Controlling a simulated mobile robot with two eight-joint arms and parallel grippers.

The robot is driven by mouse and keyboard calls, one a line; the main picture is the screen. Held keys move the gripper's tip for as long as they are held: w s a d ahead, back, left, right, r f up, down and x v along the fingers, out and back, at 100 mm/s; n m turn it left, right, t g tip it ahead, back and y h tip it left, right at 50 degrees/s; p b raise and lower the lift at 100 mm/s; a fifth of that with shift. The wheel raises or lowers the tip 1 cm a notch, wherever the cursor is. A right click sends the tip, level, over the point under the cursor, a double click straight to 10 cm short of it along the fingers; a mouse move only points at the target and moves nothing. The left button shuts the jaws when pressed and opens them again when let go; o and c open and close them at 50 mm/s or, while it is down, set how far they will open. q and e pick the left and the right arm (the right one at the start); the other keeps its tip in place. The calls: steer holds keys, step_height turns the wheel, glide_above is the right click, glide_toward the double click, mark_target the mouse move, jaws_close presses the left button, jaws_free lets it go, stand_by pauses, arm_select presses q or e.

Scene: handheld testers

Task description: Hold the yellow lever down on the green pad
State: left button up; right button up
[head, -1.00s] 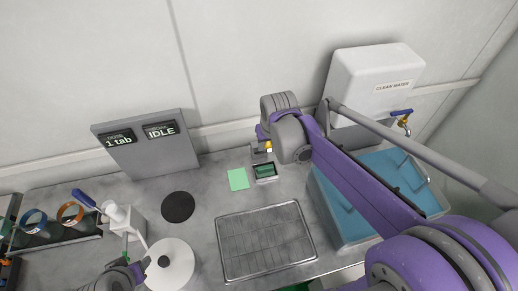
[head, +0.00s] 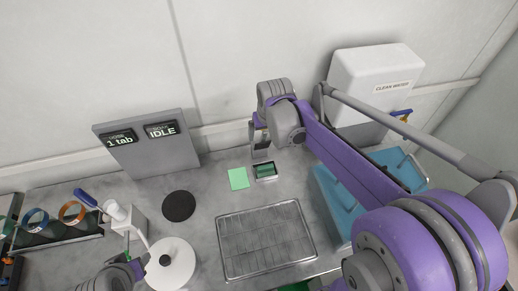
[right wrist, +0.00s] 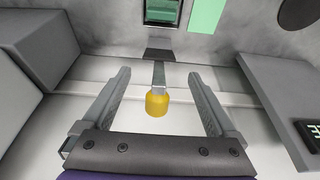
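The yellow lever (right wrist: 157,103) shows in the right wrist view as a yellow knob on a grey stem. It lies between the two spread fingers of my right gripper (right wrist: 158,73), with a gap on each side. In the head view my right gripper (head: 261,142) is above the lever's place and hides the knob. A dark green pad in a metal frame (head: 265,171) sits just in front of it, also in the right wrist view (right wrist: 163,11). A flat light green square (head: 238,178) lies to its left. My left gripper (head: 131,264) is at the lower left, its fingers unclear.
A grey panel reading "1 tab" and "IDLE" (head: 146,151) stands at the back left. A black disc (head: 179,206), a round white lid (head: 170,265) and a metal drain tray (head: 228,264) lie in front. A blue basin (head: 334,207) and white water tank (head: 365,78) stand right.

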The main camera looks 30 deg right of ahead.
steer(key=shift+o, duration=0.2)
stand_by(0.4)
steer(key=shift+r+p, duration=1)
steer(key=shift+r, duration=0.9)
steer(key=shift+p+v, duration=0.55)
steer(key=shift+v, duration=0.6)
steer(key=shift+w+d+r+p, duration=0.15)
steer(key=shift+w+r+p, duration=0.15)
steer(key=shift+w+r, duration=0.25)
arm_select(q)
steer(key=r, duration=0.1)
steer(key=w+r, duration=0.1)
steer(key=r, duration=0.1)
steer(key=w+r, duration=0.1)
steer(key=r, duration=0.1)
steer(key=shift+w+r, duration=0.15)
arm_select(e)
steer(key=shift+s, duration=0.3)
arm_select(q)
steer(key=shift+w, duration=0.1)
